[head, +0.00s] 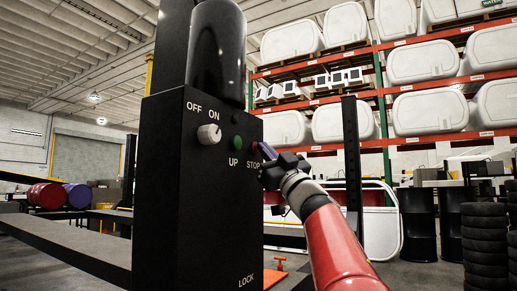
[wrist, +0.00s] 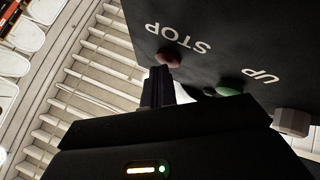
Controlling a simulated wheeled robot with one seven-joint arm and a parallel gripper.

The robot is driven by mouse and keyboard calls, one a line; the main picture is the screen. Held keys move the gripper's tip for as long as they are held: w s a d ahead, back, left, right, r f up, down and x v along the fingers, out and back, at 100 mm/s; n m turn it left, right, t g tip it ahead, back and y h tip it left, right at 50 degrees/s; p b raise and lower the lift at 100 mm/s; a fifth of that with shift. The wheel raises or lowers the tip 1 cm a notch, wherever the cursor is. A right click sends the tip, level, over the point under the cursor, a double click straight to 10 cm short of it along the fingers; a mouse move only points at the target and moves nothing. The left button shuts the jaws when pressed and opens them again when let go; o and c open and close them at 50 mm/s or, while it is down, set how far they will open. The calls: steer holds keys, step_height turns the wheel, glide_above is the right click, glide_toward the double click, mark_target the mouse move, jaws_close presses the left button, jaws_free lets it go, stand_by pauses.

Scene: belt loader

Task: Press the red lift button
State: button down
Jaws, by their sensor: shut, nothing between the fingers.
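The red button (head: 255,147) sits on the right side of a black control box (head: 156,190), above the label STOP. In the head view my gripper's fingers cover part of it. It also shows in the wrist view (wrist: 170,56) as a dull red knob on the dark panel. My gripper (head: 263,150) is shut and empty, its dark purple fingertips right at the red button. In the wrist view the fingertips (wrist: 160,72) overlap the button's lower edge; I cannot tell whether they touch it or how far it is pressed.
A green button (head: 237,143) marked UP and a white ON/OFF knob (head: 209,134) sit left of the red button. A black cylinder (head: 218,50) rises above the box. Shelves with white containers, black drums (head: 418,222) and stacked tyres (head: 484,235) stand behind, right.

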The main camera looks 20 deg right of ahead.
steer(key=shift+s+d, duration=0.55)
steer(key=shift+s, duration=0.15)
steer(key=s+d, duration=0.1)
steer(key=s, duration=0.1)
steer(key=s+d, duration=0.2)
stand_by(0.5)
stand_by(0.6)
